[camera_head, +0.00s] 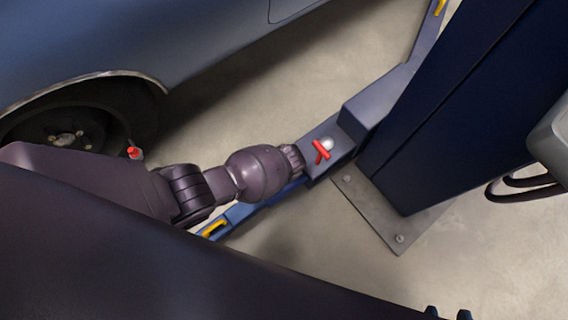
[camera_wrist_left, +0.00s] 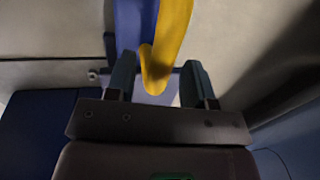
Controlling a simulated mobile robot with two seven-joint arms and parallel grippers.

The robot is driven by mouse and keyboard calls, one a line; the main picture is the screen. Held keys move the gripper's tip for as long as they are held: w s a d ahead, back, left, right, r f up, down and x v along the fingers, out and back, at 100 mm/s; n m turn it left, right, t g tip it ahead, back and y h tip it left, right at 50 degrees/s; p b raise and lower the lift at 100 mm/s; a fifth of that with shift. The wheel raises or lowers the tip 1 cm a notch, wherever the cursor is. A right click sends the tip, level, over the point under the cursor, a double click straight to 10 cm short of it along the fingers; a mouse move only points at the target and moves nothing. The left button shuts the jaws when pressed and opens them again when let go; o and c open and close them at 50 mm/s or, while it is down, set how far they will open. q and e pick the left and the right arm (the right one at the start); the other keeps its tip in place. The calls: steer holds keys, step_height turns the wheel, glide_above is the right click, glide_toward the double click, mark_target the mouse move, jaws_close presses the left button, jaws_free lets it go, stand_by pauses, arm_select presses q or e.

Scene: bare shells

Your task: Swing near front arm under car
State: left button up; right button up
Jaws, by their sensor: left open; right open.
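The blue lift arm (camera_head: 238,214) runs from the post's foot toward the lower left, beside the car (camera_head: 215,45), with a yellow handle (camera_head: 214,228) on it. My own arm covers much of it. A red T-shaped piece (camera_head: 321,150) sits on the block at its post end. In the left wrist view my left gripper (camera_wrist_left: 158,85) is open, with a yellow bar (camera_wrist_left: 170,45) between its fingers; I cannot tell whether they touch. In the head view the left gripper's fingers are hidden. My right gripper (camera_head: 448,314) shows only fingertips at the bottom edge, open and empty.
The dark blue post (camera_head: 455,95) stands on a bolted floor plate (camera_head: 395,215) at the right. Another lift arm (camera_head: 428,48) runs to the top right with a yellow handle (camera_head: 439,8). A wheel (camera_head: 75,135) is at the left. Floor (camera_head: 300,245) is clear left of the plate.

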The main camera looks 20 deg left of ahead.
arm_select(q)
steer(key=shift+w, duration=0.1)
steer(key=shift+c, duration=0.2)
jaws_close()
steer(key=shift+a, duration=0.15)
